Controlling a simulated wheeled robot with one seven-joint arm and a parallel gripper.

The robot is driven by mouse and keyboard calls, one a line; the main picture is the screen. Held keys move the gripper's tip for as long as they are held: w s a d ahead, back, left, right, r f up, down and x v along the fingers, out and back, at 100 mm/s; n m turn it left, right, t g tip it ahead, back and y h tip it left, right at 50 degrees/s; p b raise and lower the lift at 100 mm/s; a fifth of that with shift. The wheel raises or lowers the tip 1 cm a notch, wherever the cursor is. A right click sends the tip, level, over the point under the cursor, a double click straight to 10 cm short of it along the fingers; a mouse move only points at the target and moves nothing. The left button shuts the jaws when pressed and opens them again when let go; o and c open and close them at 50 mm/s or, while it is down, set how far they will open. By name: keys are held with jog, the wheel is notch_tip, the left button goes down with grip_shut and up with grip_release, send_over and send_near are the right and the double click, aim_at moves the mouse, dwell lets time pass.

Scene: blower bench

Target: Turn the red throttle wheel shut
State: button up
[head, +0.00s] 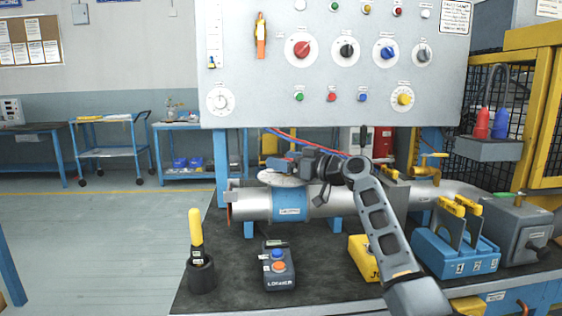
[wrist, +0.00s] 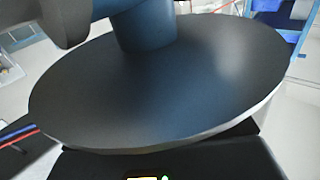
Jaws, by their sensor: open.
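No wheel that is plainly red shows on the silver pipe (head: 250,204) in the head view. A pale grey disc (head: 280,180) sits above the pipe's blue band (head: 290,206), partly covered by my arm's end. My gripper (head: 284,164) is open, just above this disc; its fingertips are small and hard to make out. In the wrist view a large dark disc (wrist: 190,85) fills the picture, with a blue post (wrist: 140,28) rising from it. I cannot tell whether this disc is the throttle wheel, or whether my gripper touches it.
The panel (head: 240,80) with a red knob (head: 303,48) stands behind the pipe. On the bench (head: 225,285) are a yellow-handled tool (head: 196,228) in a cup, a dark button box (head: 278,268) and a blue numbered block (head: 455,255).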

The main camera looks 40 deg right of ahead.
jog(key=shift+x, duration=0.75)
jog(key=shift+c, duration=0.5)
jog(key=c, duration=0.9)
jog(key=shift+o, duration=0.2)
